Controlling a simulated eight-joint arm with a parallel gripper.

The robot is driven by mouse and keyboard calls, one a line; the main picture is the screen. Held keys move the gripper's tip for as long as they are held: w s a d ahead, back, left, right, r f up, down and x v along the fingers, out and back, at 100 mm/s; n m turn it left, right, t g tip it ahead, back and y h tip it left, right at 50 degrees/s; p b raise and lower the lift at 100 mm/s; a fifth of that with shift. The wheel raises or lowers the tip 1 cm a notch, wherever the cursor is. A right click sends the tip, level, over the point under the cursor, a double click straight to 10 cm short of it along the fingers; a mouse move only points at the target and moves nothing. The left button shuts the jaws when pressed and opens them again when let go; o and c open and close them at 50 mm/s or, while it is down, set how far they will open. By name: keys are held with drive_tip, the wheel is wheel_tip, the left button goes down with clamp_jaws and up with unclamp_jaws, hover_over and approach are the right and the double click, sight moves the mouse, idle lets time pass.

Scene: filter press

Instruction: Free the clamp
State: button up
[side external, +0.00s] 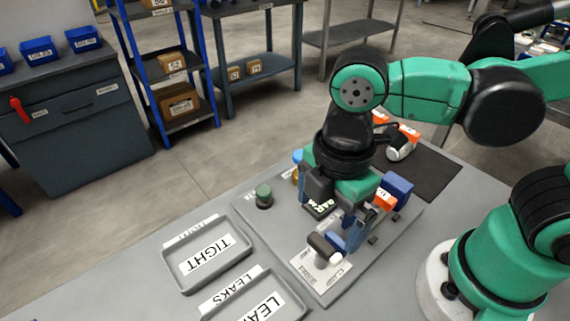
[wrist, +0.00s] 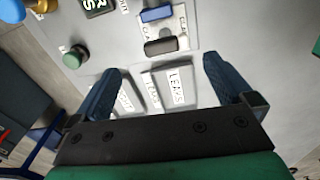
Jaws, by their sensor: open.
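The clamp shows in the side view as a dark rounded handle (side external: 322,244) with a blue part beside it, on a white labelled plate (side external: 318,274). In the wrist view the dark handle (wrist: 161,47) and the blue bar (wrist: 157,14) lie at the top centre, ahead of the fingers. My gripper (wrist: 164,82) is open with nothing between its blue fingers. In the side view my gripper (side external: 332,218) hangs over the fixture board, close to the clamp; its near finger partly covers the blue part. I cannot tell whether they touch.
A green-topped knob (side external: 264,195) stands on the board's left. Two grey trays, marked TIGHT (side external: 166,263) and LEAKS (side external: 204,314), lie to the left and front. A blue block (side external: 398,188) and orange-and-white items stand behind my gripper on the right.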

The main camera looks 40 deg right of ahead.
sight(325, 245)
drive_tip(key=shift+s+a+f+n, duration=0.15)
drive_tip(key=shift+s+a+n, duration=0.1)
drive_tip(key=shift+n, duration=0.15)
drive_tip(key=shift+f, duration=0.25)
drive_tip(key=shift+d+f, duration=0.1)
drive_tip(key=shift+f, duration=2.35)
drive_tip(key=shift+c, duration=0.2)
